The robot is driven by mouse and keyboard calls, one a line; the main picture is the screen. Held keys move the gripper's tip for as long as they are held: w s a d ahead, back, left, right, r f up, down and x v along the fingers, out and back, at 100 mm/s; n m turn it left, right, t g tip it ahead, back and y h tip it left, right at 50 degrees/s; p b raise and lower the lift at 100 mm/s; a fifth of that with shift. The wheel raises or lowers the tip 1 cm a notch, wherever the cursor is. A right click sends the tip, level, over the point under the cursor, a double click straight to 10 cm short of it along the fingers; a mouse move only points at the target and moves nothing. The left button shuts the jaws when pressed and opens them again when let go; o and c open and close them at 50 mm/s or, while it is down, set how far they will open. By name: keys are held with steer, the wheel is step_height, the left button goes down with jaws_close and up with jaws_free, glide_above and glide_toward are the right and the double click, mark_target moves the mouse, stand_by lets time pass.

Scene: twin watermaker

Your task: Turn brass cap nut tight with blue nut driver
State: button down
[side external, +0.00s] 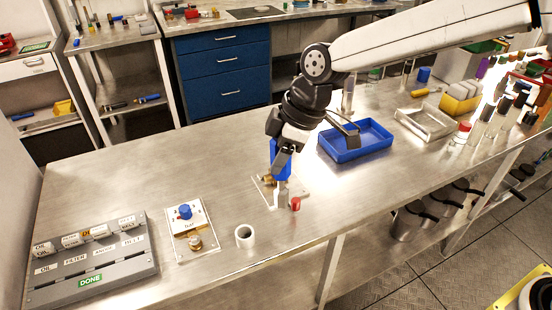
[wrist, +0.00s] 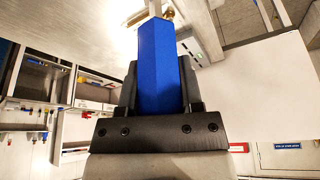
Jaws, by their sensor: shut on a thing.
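The blue nut driver shows as a blue handle (side external: 280,158) in the side view and as a large blue handle (wrist: 159,65) in the wrist view. My gripper (side external: 283,152) is shut on this handle, with black jaws on both sides in the wrist view (wrist: 160,90). The driver points down at a pale plate fixture (side external: 262,188) on the steel bench. A small brass part (side external: 266,180), perhaps the cap nut, is beside the driver's lower end; brass also shows past the handle (wrist: 168,13). I cannot tell whether the driver's tip sits on it.
A red-topped part (side external: 295,204) stands by the fixture. A blue tray (side external: 356,152) is behind right.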

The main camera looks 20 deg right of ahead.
steer(key=w+d+f+n, duration=0.1)
steer(key=w+d, duration=0.3)
steer(key=w, duration=0.5)
steer(key=w+d+f+n, duration=0.1)
steer(key=w+d, duration=0.2)
steer(key=w, duration=0.6)
steer(key=shift+d+n+g, duration=0.4)
steer(key=shift+f, duration=3.1)
steer(key=shift+m, duration=0.3)
